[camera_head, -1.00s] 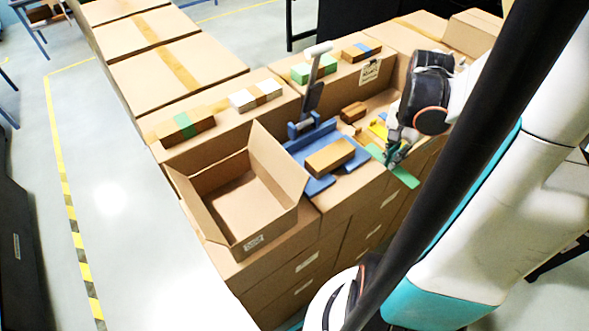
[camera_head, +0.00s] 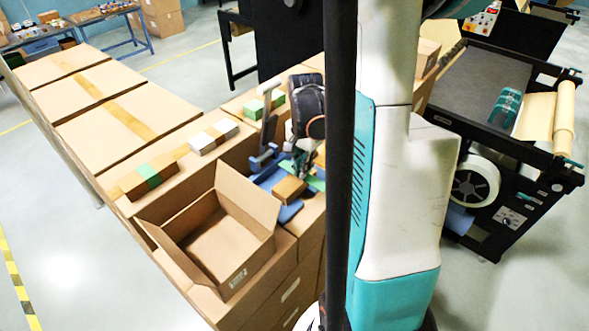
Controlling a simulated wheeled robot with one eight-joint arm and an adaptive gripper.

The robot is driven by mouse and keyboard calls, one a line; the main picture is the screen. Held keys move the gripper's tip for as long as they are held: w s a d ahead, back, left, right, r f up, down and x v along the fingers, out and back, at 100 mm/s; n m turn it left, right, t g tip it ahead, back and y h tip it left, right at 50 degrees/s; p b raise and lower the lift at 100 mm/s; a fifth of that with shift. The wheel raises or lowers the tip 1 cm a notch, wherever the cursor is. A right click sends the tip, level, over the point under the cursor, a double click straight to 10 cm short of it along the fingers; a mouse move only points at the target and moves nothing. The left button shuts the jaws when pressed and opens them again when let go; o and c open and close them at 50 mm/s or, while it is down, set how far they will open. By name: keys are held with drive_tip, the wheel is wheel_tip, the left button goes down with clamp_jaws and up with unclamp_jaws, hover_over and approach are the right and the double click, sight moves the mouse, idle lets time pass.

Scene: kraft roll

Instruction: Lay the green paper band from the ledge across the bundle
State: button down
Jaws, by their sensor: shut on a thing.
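The bundle (camera_head: 289,190) is a plain brown block lying on a blue fixture (camera_head: 268,177) on the cartons. The green paper band (camera_head: 316,183) is a flat green strip held in my gripper (camera_head: 302,172). The gripper is shut on it, just behind and to the right of the bundle. The band's near part shows close to the bundle's right end; whether they touch I cannot tell. My arm and the dark pole hide the ledge and the area to the right.
An open empty carton (camera_head: 272,212) stands at the left front of the fixture. A black machine (camera_head: 500,150) stands at right.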

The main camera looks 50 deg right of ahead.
sight(295, 179)
drive_tip(key=shift+w+a, duration=0.15)
drive_tip(key=shift+w, duration=1.2)
drive_tip(key=shift+w+f+b, duration=0.15)
drive_tip(key=shift+f+b, duration=0.6)
drive_tip(key=shift+f, duration=1)
drive_tip(key=shift+f, duration=0.2)
drive_tip(key=c, duration=1.8)
unclamp_jaws()
drive_tip(key=shift+r, duration=0.15)
wheel_tip(295, 179, up, 12)
drive_tip(key=shift+r, duration=0.1)
